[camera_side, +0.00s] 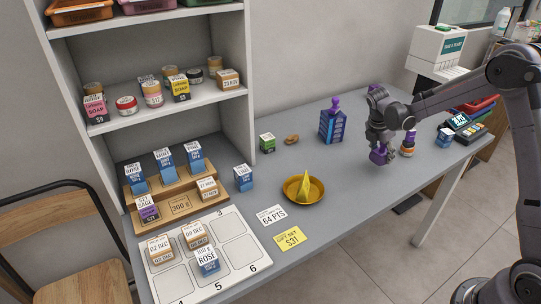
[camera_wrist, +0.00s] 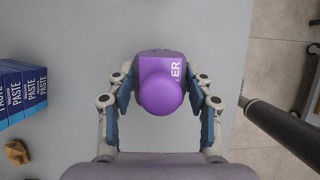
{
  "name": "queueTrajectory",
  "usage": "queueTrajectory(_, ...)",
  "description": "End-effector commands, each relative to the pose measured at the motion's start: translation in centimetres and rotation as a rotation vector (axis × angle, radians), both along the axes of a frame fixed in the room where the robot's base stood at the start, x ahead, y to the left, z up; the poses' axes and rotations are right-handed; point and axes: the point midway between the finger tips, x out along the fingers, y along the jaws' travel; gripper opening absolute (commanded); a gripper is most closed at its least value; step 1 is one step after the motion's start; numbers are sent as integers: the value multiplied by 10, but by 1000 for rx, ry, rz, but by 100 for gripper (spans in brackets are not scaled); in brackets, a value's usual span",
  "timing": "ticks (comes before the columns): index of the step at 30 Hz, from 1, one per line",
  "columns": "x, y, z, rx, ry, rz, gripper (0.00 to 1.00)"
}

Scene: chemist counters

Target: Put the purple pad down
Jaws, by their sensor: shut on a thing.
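The purple pad (camera_side: 379,156) is in my gripper (camera_side: 381,146) at the right part of the grey counter. In the wrist view the purple pad (camera_wrist: 160,92) shows a round knob toward the camera and white letters ending in "ER". My gripper's two blue-padded fingers (camera_wrist: 162,100) press on its left and right sides. The pad is over the counter near its front edge. I cannot tell whether its underside touches the surface.
A stack of blue paste boxes (camera_side: 332,127) with a purple thing on top stands to the left. A jar (camera_side: 408,144) and card terminal (camera_side: 459,121) stand to the right.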

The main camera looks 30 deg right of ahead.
Motion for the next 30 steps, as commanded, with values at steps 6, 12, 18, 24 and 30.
queueTrajectory(6,0,0,-28,0,0,0,20)
queueTrajectory(12,0,0,-32,0,0,0,20)
queueTrajectory(18,0,0,-33,0,0,0,20)
queueTrajectory(24,0,0,-35,0,0,0,75)
queueTrajectory(30,0,0,-35,0,0,0,75)
